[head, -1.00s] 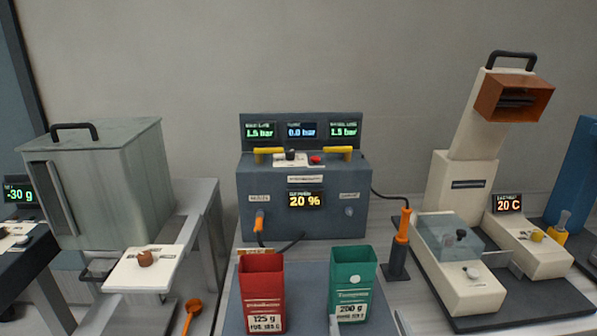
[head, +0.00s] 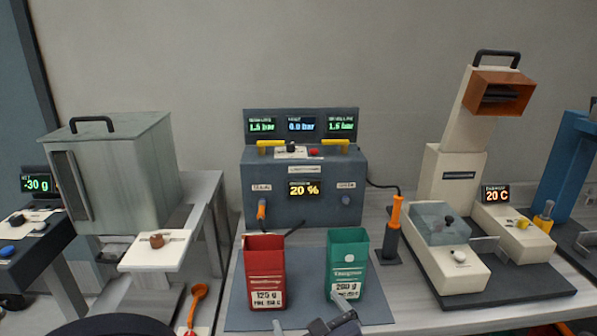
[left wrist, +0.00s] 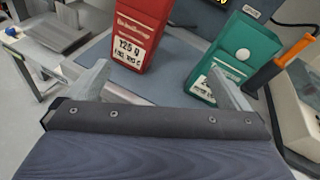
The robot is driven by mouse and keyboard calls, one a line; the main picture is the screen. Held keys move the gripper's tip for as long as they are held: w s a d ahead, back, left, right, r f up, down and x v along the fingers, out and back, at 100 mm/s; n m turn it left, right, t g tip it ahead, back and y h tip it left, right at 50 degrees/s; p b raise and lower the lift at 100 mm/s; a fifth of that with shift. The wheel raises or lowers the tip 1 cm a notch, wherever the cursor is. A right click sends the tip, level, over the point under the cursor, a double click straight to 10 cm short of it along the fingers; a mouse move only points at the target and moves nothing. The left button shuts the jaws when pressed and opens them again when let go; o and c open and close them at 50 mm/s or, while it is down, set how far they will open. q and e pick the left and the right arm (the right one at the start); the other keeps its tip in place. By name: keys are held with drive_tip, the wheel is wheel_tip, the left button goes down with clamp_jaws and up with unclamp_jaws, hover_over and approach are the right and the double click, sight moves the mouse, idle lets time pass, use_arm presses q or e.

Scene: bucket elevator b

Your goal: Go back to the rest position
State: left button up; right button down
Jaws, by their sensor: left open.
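My left gripper (head: 310,314) is at the bottom middle of the head view, in front of the red and green pouches. In the left wrist view its two fingers (left wrist: 158,72) stand wide apart with nothing held between them. The red pouch (head: 265,268) stands upright and open-topped on a grey mat, labelled 125 g. The green pouch (head: 347,258) stands to its right, labelled 200 g. The left wrist view shows the red pouch (left wrist: 142,28) and the green pouch (left wrist: 238,50) beyond the fingers. My right gripper is not in view.
A grey control box (head: 303,190) with displays stands behind the pouches. An orange-handled tool (head: 395,218) stands in a holder to the right. A cream sealing machine (head: 455,190) is further right. A grey cabinet (head: 125,175) with a white tray (head: 155,250) is at left.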

use_arm(q)
drive_tip(key=s+a+f+n+g+p, duration=0.1)
drive_tip(key=s+a+n+g, duration=0.2)
drive_tip(key=a+n+g, duration=0.5)
drive_tip(key=s+a+f+n+g+p, duration=0.1)
drive_tip(key=s+a+n+g, duration=0.3)
drive_tip(key=a, duration=0.8)
drive_tip(key=s+a+r+n+t+h+p, duration=0.1)
drive_tip(key=s+n+h, duration=0.3)
drive_tip(key=n, duration=0.5)
drive_tip(key=s+a+r+n+t+h+p, duration=0.1)
drive_tip(key=s+r+n+t+h, duration=0.1)
drive_tip(key=s+n, duration=0.5)
drive_tip(key=shift+s+a+r+n+h+p, duration=0.35)
drive_tip(key=shift+r+n+h, duration=0.3)
drive_tip(key=shift+n+h, duration=0.7)
drive_tip(key=shift+w, duration=0.1)
